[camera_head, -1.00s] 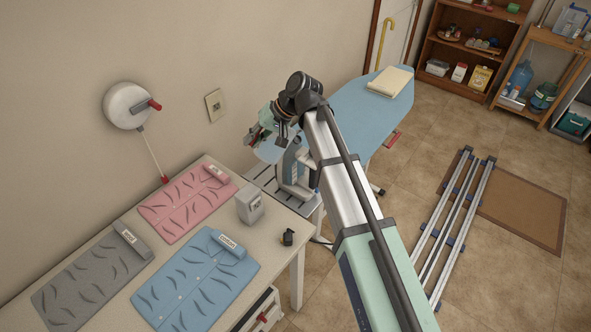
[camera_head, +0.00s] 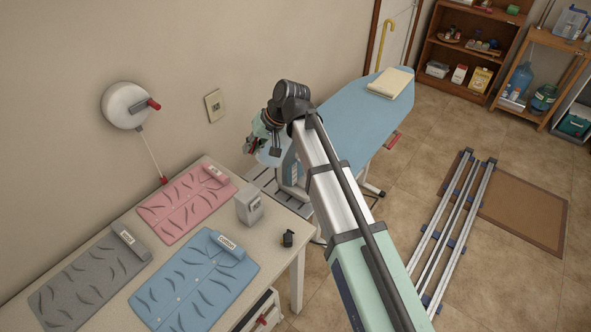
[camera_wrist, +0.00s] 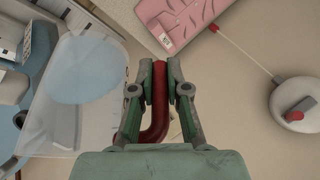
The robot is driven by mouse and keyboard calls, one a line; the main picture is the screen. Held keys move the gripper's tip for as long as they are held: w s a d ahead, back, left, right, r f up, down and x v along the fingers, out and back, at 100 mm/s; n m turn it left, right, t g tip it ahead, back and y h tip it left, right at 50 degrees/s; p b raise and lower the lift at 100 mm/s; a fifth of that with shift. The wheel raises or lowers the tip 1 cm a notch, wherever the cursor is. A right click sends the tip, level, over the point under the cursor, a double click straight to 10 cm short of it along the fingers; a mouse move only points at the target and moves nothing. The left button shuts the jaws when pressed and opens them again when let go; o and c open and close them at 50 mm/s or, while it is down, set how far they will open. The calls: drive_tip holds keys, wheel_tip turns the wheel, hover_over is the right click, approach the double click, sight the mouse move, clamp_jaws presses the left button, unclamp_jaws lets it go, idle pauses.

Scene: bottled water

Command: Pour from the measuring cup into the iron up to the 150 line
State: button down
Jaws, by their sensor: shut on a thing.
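My gripper (camera_wrist: 160,85) is shut on the red handle (camera_wrist: 159,110) of the clear measuring cup (camera_wrist: 72,122). Pale blue water shows inside the cup in the wrist view. In the head view my gripper (camera_head: 262,137) is above the metal rest end of the ironing board, and the cup (camera_head: 268,157) shows only in part below it. The iron (camera_head: 291,172) stands on the rest, blue and white, partly hidden by my arm. In the wrist view part of the iron (camera_wrist: 40,48) shows at the left edge, beside the cup. The 150 line cannot be made out.
The blue ironing board (camera_head: 350,115) holds a folded cloth (camera_head: 390,82). A table (camera_head: 222,180) with pink, grey and blue shirts and a grey box (camera_head: 249,206) stands at the left front. A round cord reel (camera_head: 127,105) hangs on the wall, its cord running to the table.

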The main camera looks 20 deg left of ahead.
drive_tip(key=shift+r, duration=0.1)
drive_tip(key=s+a+r+n+t+h+p, duration=0.1)
drive_tip(key=s+a+r+t+h+p, duration=0.2)
drive_tip(key=s+r+t, duration=0.1)
drive_tip(key=shift+s+a+r+t+p, duration=0.25)
drive_tip(key=shift+s+r+t+p, duration=0.15)
drive_tip(key=shift+r, duration=0.5)
drive_tip(key=shift+s, duration=0.1)
idle(0.5)
drive_tip(key=w+d+f+m+h+b, duration=0.15)
drive_tip(key=w+d, duration=0.25)
drive_tip(key=d, duration=0.5)
drive_tip(key=w+d+f+m+b, duration=0.1)
drive_tip(key=w+d+f+b, duration=0.2)
drive_tip(key=d, duration=0.6)
drive_tip(key=w+d+f+m, duration=0.1)
drive_tip(key=w+d+f, duration=0.1)
drive_tip(key=w+d, duration=0.5)
drive_tip(key=d+f+m+h+b, duration=0.1)
drive_tip(key=d+f+m+b, duration=0.1)
drive_tip(key=d, duration=1.3)
drive_tip(key=w+d+f+m+t+h+b, duration=0.1)
drive_tip(key=d+f+m+b, duration=0.1)
drive_tip(key=d, duration=1.4)
drive_tip(key=shift+f+m, duration=0.15)
drive_tip(key=shift+m, duration=0.3)
drive_tip(key=shift+w+a, duration=0.1)
drive_tip(key=shift+a, duration=0.05)
